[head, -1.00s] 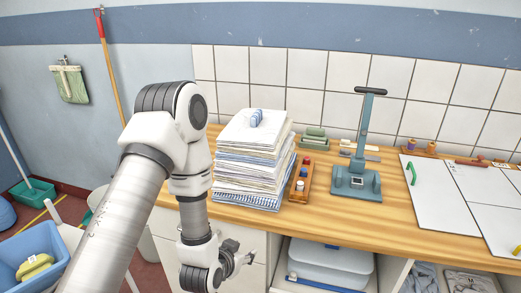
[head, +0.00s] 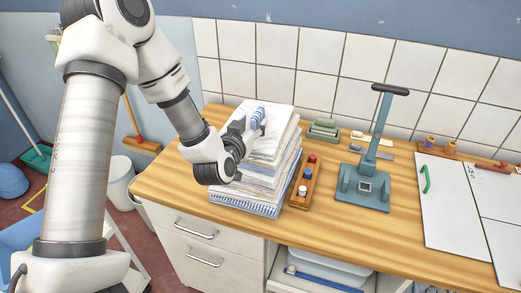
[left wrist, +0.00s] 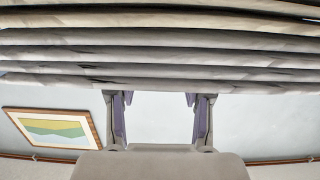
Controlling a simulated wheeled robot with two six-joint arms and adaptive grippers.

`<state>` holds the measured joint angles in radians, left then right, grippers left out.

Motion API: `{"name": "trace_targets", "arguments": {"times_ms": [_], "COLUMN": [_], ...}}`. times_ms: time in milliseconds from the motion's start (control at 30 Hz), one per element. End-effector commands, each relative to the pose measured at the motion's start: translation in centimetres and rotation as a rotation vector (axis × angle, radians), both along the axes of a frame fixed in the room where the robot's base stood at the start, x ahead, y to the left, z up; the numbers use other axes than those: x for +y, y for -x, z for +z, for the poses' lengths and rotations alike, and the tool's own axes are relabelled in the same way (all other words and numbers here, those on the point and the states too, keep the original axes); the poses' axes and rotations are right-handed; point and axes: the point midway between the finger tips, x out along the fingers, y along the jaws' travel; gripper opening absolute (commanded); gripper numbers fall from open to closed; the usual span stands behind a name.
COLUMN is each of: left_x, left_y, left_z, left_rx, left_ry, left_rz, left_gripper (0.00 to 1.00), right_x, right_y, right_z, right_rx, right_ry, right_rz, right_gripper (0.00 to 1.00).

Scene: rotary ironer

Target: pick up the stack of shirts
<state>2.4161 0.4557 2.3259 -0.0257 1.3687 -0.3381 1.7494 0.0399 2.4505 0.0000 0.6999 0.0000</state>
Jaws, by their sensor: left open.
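The tall stack of folded white and blue cloth, the shirts (head: 270,182), stands on the wooden counter in the head view. A small blue-and-white striped item (head: 258,116) lies on its top. My left gripper (head: 252,128) is at the stack's upper left front, close to the striped item; I cannot tell whether it touches. In the left wrist view, its two fingers (left wrist: 157,100) are spread with nothing between them, and cloth layers (left wrist: 150,50) run across the top of the picture. My forearm and gripper hide part of the stack's left side. My right gripper is not in view.
A wooden tray (head: 303,188) with small bottles stands close right of the stack. Drawers (head: 200,245) are under the counter. Bare counter (head: 165,178) lies left of the stack.

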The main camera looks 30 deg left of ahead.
Motion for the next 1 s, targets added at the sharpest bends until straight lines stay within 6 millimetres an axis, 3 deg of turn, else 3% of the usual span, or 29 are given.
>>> {"name": "trace_targets", "arguments": {"times_ms": [167,300,500,667,1000], "left_x": [1.2,1.5,1.6,1.6,1.6], "left_y": [-2.8,-4.6,-4.8,-4.8,-4.8], "left_z": [0.4,-0.3,-0.6,-0.6,-0.5], "left_rx": [0.002,0.001,0.002,0.002,-0.001], "left_ry": [-0.002,-0.001,0.000,0.000,0.000], "left_rz": [0.002,0.000,0.000,0.000,0.000], "left_gripper": [0.50,0.50,0.50,0.00,0.00], "right_x": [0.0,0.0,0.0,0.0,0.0], "right_y": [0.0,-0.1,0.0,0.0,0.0], "right_z": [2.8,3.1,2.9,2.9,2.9], "right_rx": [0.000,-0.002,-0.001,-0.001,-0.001], "right_ry": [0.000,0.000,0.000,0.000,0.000], "right_rz": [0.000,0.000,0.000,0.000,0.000], "right_gripper": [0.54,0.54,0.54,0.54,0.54]}}
